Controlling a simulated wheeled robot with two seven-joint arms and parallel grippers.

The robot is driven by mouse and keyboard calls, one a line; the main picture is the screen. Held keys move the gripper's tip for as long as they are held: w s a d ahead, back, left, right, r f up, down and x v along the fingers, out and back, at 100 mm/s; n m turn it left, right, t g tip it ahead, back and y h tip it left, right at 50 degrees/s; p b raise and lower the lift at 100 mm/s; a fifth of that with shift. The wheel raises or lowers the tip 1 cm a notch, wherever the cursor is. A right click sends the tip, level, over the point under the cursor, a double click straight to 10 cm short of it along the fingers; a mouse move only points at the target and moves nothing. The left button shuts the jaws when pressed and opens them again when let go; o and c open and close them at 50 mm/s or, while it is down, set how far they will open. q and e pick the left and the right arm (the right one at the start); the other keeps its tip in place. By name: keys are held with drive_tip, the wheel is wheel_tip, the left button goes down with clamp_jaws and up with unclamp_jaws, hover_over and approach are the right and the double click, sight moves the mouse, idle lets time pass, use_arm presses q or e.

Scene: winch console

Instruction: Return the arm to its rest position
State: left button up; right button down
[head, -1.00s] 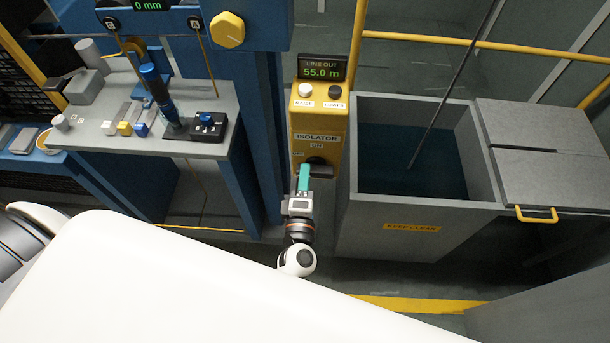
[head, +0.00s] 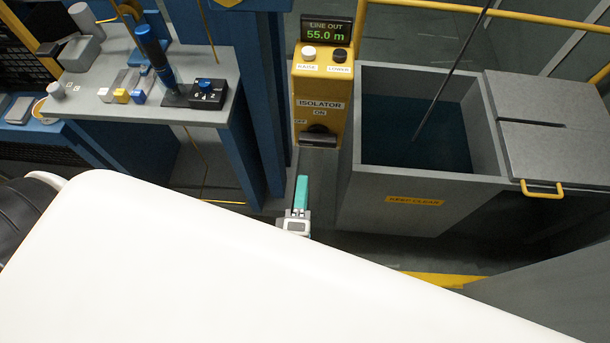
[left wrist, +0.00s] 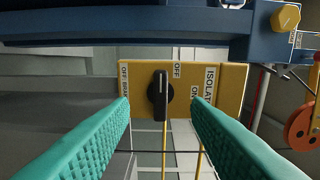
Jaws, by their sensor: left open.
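My left gripper (head: 301,196) shows teal fingers in the head view, below the yellow isolator box (head: 320,104) and apart from it. In the left wrist view my left gripper (left wrist: 160,108) is open and empty, its two teal fingers either side of the picture. Between them, farther off, is the black isolator knob (left wrist: 160,95) on the yellow box. The knob (head: 318,136) also shows in the head view, on the lower part of the box. My white arm covers much of the lower head view. My right gripper is not in view.
An open grey hatch box (head: 420,188) with a line running down into it stands right of the isolator. A grey console shelf (head: 150,107) with levers and small switches is at the left. Dark floor lies between the console and the hatch box.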

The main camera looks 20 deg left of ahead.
use_arm(q)
drive_tip(key=s+d+f+m+g+h, duration=0.1)
drive_tip(key=s+f+m+g+h, duration=0.25)
drive_tip(key=f+m, duration=0.7)
drive_tip(key=s+d+f+m+g+h, duration=0.1)
drive_tip(key=s+f+m+g+h, duration=0.3)
drive_tip(key=f, duration=1.1)
drive_tip(key=s+a+f+m+g+y, duration=0.2)
drive_tip(key=s+a+f+m+g, duration=0.7)
drive_tip(key=s+a+f, duration=0.4)
drive_tip(key=s+f, duration=0.3)
drive_tip(key=s, duration=0.1)
drive_tip(key=shift+s+a, duration=0.25)
drive_tip(key=shift+s, duration=0.15)
drive_tip(key=shift+y, duration=0.25)
